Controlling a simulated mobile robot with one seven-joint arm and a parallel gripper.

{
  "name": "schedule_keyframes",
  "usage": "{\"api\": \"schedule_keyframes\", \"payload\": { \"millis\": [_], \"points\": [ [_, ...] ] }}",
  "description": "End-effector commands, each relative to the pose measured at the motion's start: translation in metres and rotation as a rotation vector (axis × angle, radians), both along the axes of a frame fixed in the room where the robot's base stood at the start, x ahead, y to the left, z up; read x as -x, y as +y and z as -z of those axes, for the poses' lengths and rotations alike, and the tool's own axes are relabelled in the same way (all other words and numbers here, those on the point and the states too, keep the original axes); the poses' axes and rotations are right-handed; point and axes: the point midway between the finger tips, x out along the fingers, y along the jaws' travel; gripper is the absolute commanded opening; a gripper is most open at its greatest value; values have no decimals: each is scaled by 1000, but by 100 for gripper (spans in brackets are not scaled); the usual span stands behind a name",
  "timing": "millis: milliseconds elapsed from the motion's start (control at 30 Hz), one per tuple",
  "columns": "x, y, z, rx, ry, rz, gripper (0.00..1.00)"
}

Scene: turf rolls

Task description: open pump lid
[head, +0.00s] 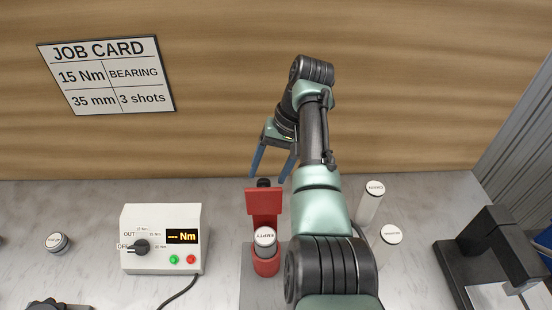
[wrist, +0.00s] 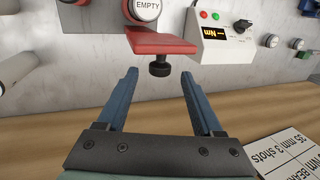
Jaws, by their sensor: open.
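The red pump (head: 266,266) stands on the bench, with a white-topped cartridge marked EMPTY (head: 265,236) in its round cup. Its red lid plate (head: 264,201) is on the wall side of the cartridge, with the cartridge top uncovered. A black knob (head: 264,183) sticks out at the plate's far end. In the wrist view the plate (wrist: 160,43) and knob (wrist: 160,68) show just beyond my fingertips. My gripper (head: 268,178) is open and empty, its two blue fingers (wrist: 160,74) to either side of the knob's line, with no visible contact.
A control box (head: 161,240) with dial, lit display and cable stands left of the pump. Two white cylinders marked with labels, (head: 370,203) and (head: 386,241), stand to the right. A black stand (head: 490,250) is at far right. A job card (head: 107,75) hangs on the wooden wall.

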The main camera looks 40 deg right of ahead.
Motion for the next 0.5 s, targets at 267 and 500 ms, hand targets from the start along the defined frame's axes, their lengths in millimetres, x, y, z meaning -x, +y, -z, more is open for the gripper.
{"api": "schedule_keyframes", "payload": {
  "millis": [267, 500],
  "points": [
    [7, -13, -45, 0, -1, 1, 68],
    [8, -15, -51, -1, 1, 1, 68]
  ]
}}
